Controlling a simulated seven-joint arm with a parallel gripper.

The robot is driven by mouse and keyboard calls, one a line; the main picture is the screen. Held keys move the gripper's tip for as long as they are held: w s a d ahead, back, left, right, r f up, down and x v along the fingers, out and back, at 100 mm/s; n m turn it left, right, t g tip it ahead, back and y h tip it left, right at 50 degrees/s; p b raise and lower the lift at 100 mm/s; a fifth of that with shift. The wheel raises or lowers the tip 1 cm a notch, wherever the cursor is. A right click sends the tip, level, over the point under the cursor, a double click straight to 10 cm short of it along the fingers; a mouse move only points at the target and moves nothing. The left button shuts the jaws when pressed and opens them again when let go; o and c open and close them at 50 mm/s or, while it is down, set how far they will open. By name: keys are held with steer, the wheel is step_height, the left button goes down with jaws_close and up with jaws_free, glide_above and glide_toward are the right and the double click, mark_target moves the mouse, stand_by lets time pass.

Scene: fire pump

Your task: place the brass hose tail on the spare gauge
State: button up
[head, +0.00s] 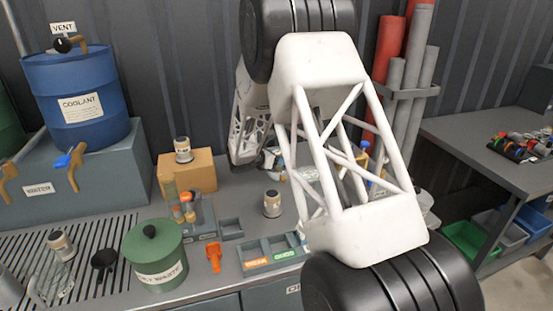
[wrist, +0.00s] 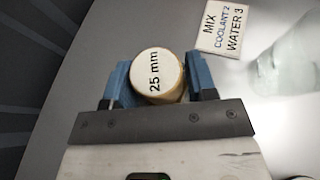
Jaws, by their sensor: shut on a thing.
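In the wrist view, my gripper (wrist: 159,82) has its blue fingers closed on both sides of a round piece (wrist: 158,75). It has a white end face marked "25 mm" and a brass-coloured side, and looks like the brass hose tail. Its lower part is hidden. In the head view, my arm covers the middle and the gripper cannot be made out clearly. I cannot pick out the spare gauge for certain in either view.
A sign card (wrist: 222,30) and a clear vessel (wrist: 288,62) are near my gripper.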

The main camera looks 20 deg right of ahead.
steer(key=shift+f, duration=0.1)
steer(key=o, duration=1)
steer(key=v, duration=1.2)
steer(key=shift+r, duration=0.2)
